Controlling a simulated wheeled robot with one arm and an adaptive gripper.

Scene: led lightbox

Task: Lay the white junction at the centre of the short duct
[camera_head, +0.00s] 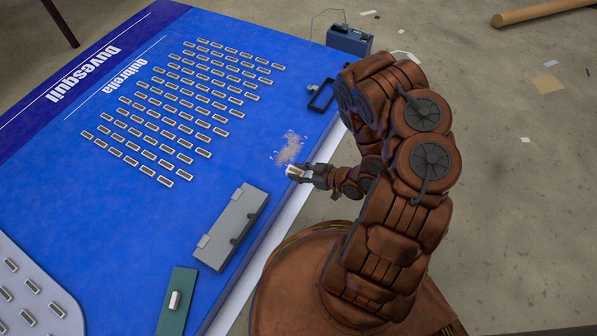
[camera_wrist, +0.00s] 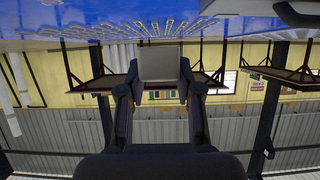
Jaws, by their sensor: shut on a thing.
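My gripper (camera_head: 306,174) is shut on a small pale block (camera_head: 294,171), near the right edge of the blue panel. In the wrist view the block (camera_wrist: 160,63) is a plain light grey-white box between the two fingertips; I cannot tell if it is the junction. Another small white block (camera_head: 174,300) lies on a dark green strip (camera_head: 185,280) at the bottom. A long grey box-like piece (camera_head: 232,226), possibly a duct, lies on the panel between my gripper and the green strip. I cannot tell which piece is the short duct.
The blue panel (camera_head: 215,25) carries rows of small light modules (camera_head: 188,115). A dusty patch with corner marks (camera_head: 288,148) lies just beyond my gripper. A black frame (camera_head: 321,95) and a blue box (camera_head: 349,40) stand farther back. A pale tray (camera_head: 50,280) holds more modules.

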